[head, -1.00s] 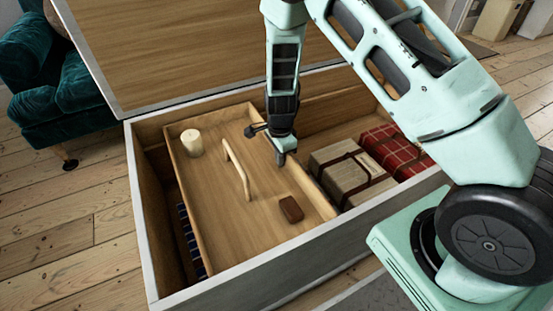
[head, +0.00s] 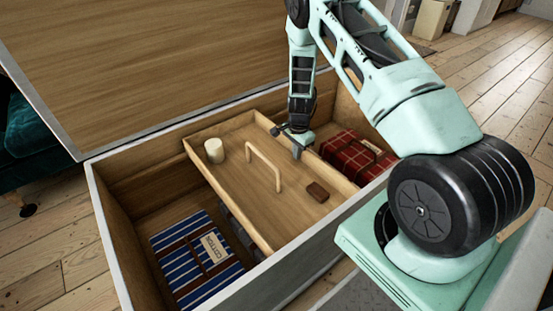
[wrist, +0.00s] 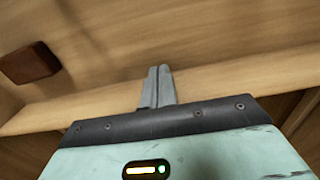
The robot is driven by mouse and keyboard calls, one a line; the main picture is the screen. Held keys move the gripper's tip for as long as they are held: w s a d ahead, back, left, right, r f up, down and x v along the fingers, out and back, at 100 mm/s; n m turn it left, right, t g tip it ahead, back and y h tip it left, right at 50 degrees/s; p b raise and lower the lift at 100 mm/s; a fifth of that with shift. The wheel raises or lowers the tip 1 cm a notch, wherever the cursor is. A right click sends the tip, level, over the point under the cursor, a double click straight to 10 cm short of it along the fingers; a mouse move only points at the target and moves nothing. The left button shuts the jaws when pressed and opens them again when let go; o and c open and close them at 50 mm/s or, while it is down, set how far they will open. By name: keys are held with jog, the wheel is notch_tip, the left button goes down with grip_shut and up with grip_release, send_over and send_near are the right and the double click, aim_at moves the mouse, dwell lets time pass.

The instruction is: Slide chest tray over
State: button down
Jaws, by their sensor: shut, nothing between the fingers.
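The chest tray (head: 232,164) is a wooden tray with a raised bow handle (head: 265,163), set inside an open wooden chest (head: 112,218). A white candle-like cylinder (head: 214,150) and a small brown block (head: 317,191) sit on it. My gripper (head: 296,150) is over the tray's right part, right of the handle and apart from it. In the wrist view the gripper (wrist: 158,88) is shut with its fingers together and empty, by the tray's wooden side wall. Whether the fingers touch that wall is unclear.
A blue striped folded cloth bundle (head: 197,255) with a label lies in the chest's left part. A red plaid bundle (head: 352,152) lies in the right part, partly behind my arm. The raised lid (head: 170,60) stands at the back. A teal chair (head: 20,150) is at left.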

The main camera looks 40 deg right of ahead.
jog(key=d, duration=0.9)
jog(key=shift+d, duration=0.4)
